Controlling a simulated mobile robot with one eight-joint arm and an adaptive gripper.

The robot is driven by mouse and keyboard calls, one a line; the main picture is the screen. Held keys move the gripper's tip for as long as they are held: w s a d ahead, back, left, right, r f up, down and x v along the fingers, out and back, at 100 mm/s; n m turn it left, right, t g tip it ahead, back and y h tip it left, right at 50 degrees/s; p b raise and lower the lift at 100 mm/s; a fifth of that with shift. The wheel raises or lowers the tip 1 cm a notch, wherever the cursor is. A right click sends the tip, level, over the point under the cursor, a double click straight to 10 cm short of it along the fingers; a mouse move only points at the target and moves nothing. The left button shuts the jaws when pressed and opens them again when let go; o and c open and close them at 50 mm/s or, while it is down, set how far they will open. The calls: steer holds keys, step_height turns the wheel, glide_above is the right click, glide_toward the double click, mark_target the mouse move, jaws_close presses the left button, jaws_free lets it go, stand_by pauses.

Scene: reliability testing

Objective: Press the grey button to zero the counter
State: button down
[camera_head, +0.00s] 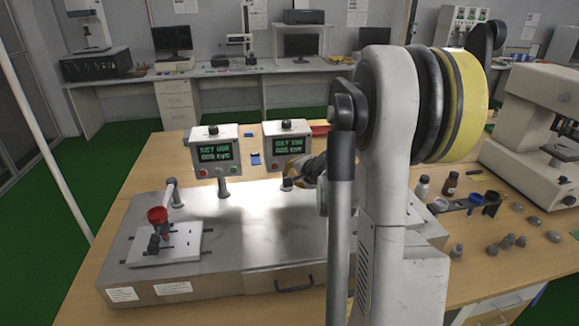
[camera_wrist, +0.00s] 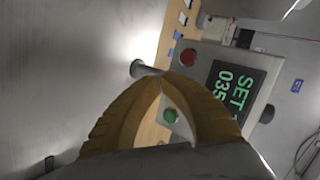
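Two counter boxes with green-lit screens stand on posts: the left counter (camera_head: 215,151) and the right counter (camera_head: 287,139). Each has a dark button or knob on top, left (camera_head: 213,131) and right (camera_head: 286,126); I cannot tell whether either is the grey button. My gripper (camera_wrist: 162,79) has brown fingers whose tips meet, with nothing held. In the head view it is before the right counter, partly hidden by my arm. In the wrist view, the counter's red button (camera_wrist: 188,57), green button (camera_wrist: 170,116), screen (camera_wrist: 235,88) and dark top button (camera_wrist: 267,113) show beyond the fingers.
The metal test bench (camera_head: 265,222) carries a white plate (camera_head: 178,246) with a red-topped fixture (camera_head: 157,215) at left. Bottles (camera_head: 450,183) and several small grey pieces lie right of my arm, near a large pale machine (camera_head: 525,120). The bench middle is clear.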

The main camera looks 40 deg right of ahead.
steer(key=shift+w, duration=0.1)
steer(key=shift+w+d, duration=0.25)
steer(key=shift+w+d, duration=0.2)
steer(key=shift+w, duration=0.15)
stand_by(0.6)
stand_by(0.4)
steer(key=shift+s+a, duration=0.45)
steer(key=shift+s, duration=0.25)
steer(key=s+a, duration=0.1)
steer(key=s, duration=0.2)
steer(key=s+a, duration=0.1)
steer(key=shift+s+a, duration=0.15)
steer(key=shift+a, duration=0.15)
stand_by(0.6)
